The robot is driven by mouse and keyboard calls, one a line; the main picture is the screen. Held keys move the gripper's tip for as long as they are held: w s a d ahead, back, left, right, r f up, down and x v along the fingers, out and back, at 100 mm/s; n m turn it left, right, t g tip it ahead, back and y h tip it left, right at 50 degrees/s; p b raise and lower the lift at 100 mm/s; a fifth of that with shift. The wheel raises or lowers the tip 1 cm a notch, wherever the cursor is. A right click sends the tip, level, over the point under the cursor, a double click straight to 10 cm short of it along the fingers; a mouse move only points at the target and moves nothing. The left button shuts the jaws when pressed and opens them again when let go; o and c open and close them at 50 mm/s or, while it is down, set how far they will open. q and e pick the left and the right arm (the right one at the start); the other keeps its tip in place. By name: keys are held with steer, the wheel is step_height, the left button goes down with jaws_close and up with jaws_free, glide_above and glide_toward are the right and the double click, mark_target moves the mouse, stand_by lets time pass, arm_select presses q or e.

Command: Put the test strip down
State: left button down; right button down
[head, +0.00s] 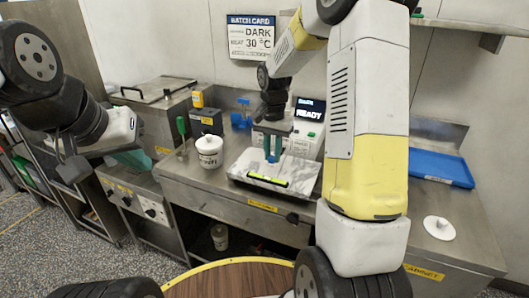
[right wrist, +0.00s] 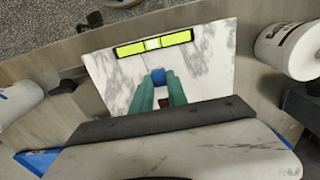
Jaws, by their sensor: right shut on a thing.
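My right gripper (head: 272,158) points down above the marble slab (head: 248,168) on the steel counter. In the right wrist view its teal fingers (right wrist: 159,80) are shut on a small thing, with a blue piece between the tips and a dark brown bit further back. I take this to be the test strip (right wrist: 158,74); most of it is hidden by the fingers. I cannot tell whether it touches the slab. A yellow-green spirit level (head: 268,180) lies near one edge of the slab. My left gripper (head: 130,158) is at the far left, away from the slab, its fingers partly hidden.
A blue tray (head: 441,167) and a white lid-like disc (head: 439,228) lie to the right. A batch card (head: 251,37) hangs on the wall.

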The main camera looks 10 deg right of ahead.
steer(key=shift+w+d+f, duration=0.15)
steer(key=shift+w+d, duration=0.05)
steer(key=shift+w, duration=0.3)
steer(key=shift+f, duration=1.65)
steer(key=shift+f, duration=0.1)
steer(key=c, duration=1.3)
jaws_free()
